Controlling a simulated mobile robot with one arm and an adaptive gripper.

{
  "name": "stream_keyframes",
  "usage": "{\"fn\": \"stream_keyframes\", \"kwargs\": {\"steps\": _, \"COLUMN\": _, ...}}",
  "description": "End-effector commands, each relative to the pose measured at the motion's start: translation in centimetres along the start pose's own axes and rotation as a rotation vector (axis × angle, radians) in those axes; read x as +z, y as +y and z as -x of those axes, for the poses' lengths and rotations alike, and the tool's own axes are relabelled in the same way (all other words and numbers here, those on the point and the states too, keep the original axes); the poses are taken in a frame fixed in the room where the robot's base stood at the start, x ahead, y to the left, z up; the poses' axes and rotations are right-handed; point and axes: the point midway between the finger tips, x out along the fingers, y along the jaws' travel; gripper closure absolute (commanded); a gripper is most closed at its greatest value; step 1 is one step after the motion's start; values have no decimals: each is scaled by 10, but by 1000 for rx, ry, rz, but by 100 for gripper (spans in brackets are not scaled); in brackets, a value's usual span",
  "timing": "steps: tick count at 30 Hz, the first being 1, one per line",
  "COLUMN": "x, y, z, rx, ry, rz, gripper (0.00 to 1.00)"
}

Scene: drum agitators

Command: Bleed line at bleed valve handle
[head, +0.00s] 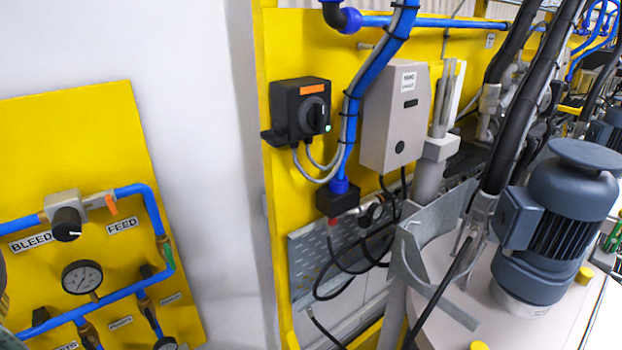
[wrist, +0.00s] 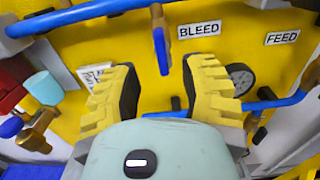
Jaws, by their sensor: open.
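The bleed valve handle (wrist: 161,50) is a narrow blue lever below a brass fitting, just left of the BLEED label (wrist: 199,30) in the wrist view. It hangs roughly upright beneath a blue pipe. My gripper (wrist: 163,72) is open, with one yellow ridged finger on each side of the lever's line. The lever appears beyond the fingertips, and no contact shows. In the head view the BLEED label (head: 30,242) is at the lower left of a yellow panel (head: 75,140). I cannot make out the handle there.
A pressure gauge (head: 82,277), a black knob (head: 67,223) and blue pipes sit on the panel. In the wrist view, a red and cyan fitting group (wrist: 42,90) stands left of my gripper. A blue-grey motor (head: 560,220) stands far right.

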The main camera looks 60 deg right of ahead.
Motion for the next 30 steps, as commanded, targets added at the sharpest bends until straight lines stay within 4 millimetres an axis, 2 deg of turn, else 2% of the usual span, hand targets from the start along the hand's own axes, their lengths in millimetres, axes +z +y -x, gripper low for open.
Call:
{"fn": "stream_keyframes", "kwargs": {"steps": 16, "x": 0, "y": -3, "z": -55, "rx": -8, "ry": 1, "rz": 3, "gripper": 58}}
{"fn": "stream_keyframes", "kwargs": {"steps": 22, "x": 0, "y": -2, "z": -65, "rx": -3, "ry": 1, "rz": 0, "gripper": 58}}
{"fn": "stream_keyframes", "kwargs": {"steps": 30, "x": -1, "y": -1, "z": -68, "rx": -1, "ry": 3, "rz": 2, "gripper": 58}}
